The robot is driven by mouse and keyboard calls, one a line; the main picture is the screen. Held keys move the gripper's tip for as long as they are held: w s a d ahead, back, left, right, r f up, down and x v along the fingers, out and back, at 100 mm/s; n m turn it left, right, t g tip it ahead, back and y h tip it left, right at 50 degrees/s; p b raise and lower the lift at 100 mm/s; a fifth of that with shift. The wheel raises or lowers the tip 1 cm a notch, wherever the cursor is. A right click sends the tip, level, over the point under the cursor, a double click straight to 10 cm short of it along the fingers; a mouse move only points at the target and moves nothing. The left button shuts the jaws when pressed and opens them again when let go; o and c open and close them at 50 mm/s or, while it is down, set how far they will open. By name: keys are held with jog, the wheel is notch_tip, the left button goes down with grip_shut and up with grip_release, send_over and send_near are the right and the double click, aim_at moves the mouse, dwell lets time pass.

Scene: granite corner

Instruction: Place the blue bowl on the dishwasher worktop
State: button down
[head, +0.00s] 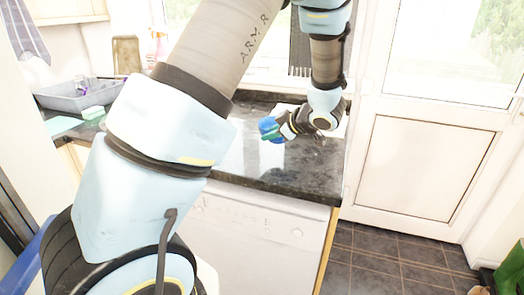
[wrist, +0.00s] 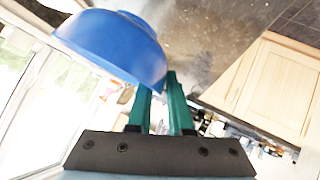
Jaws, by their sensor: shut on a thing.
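The blue bowl (head: 268,127) is held at my gripper (head: 276,133), over the dark granite worktop (head: 308,170) above the white dishwasher (head: 255,235). In the wrist view the bowl (wrist: 115,45) is tilted, and the green fingers of my gripper (wrist: 160,85) reach to its rim. My gripper is shut on the bowl. I cannot tell from these frames how high the bowl is above the worktop (wrist: 205,45). Part of the worktop is hidden behind my arm.
A brown board (head: 126,55) and a spray bottle (head: 157,48) stand by the wall. A white door (head: 420,165) is to the right. The worktop's front right area is clear.

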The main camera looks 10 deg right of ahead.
jog(key=shift+f+p, duration=0.45)
jog(key=shift+f, duration=2.65)
jog(key=c, duration=0.8)
grip_release()
jog(key=shift+f, duration=0.1)
